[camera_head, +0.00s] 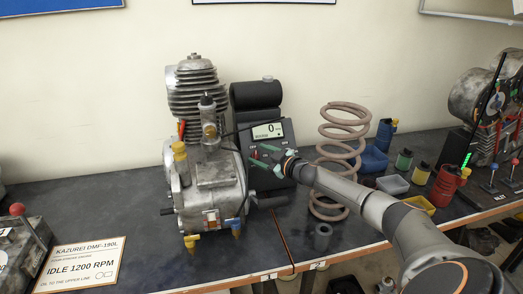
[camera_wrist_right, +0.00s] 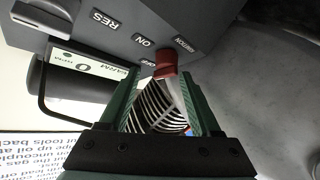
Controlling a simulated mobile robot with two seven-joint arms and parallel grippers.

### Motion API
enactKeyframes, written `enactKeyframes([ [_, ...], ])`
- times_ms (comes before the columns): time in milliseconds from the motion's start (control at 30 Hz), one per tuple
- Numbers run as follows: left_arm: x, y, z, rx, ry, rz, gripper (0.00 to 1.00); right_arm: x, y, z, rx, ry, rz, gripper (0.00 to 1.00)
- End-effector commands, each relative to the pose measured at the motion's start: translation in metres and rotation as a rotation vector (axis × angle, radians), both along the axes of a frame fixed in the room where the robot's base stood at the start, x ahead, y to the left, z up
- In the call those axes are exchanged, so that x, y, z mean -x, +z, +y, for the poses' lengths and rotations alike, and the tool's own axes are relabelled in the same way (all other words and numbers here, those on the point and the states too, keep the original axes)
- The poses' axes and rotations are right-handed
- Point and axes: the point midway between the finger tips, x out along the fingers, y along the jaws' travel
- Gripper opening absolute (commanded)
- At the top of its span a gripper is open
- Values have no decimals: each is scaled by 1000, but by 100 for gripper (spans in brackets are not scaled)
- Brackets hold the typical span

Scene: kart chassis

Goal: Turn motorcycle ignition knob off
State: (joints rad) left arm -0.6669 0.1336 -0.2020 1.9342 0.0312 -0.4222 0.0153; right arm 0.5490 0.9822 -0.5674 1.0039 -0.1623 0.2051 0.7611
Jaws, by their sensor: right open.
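The ignition knob (camera_wrist_right: 166,66) is small and red in the right wrist view, on a dark grey panel (camera_wrist_right: 130,22) with upside-down lettering including "ON" and "RES". In the head view this is the dark control box (camera_head: 285,134) with a lit display (camera_head: 268,130) reading 0. My right gripper (camera_head: 265,154) is in front of the box there. In the wrist view its green fingers (camera_wrist_right: 163,82) are open, with the knob at the tips, between them. I cannot tell whether they touch it. My left gripper is not in view.
A metal engine (camera_head: 213,180) stands left of the box. A large coil spring (camera_head: 337,160) stands to the right, behind my right arm. Small trays (camera_head: 392,184) and bottles (camera_head: 404,160) lie further right. A sign (camera_head: 82,262) and red-knobbed lever (camera_head: 18,210) are at the left front.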

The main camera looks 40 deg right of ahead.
Motion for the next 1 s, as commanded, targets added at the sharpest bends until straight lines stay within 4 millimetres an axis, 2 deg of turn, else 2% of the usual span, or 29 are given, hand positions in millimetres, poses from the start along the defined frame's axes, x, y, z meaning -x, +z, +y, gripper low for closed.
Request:
enactKeyframes([
  [67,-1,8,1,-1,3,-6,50,0,22,-1,6,1,-4,64],
  [300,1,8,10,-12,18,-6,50,16,43,13,2,2,0,64],
  [600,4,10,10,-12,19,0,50,39,77,33,4,4,1,64],
  [1000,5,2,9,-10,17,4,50,67,91,57,0,1,2,64],
])
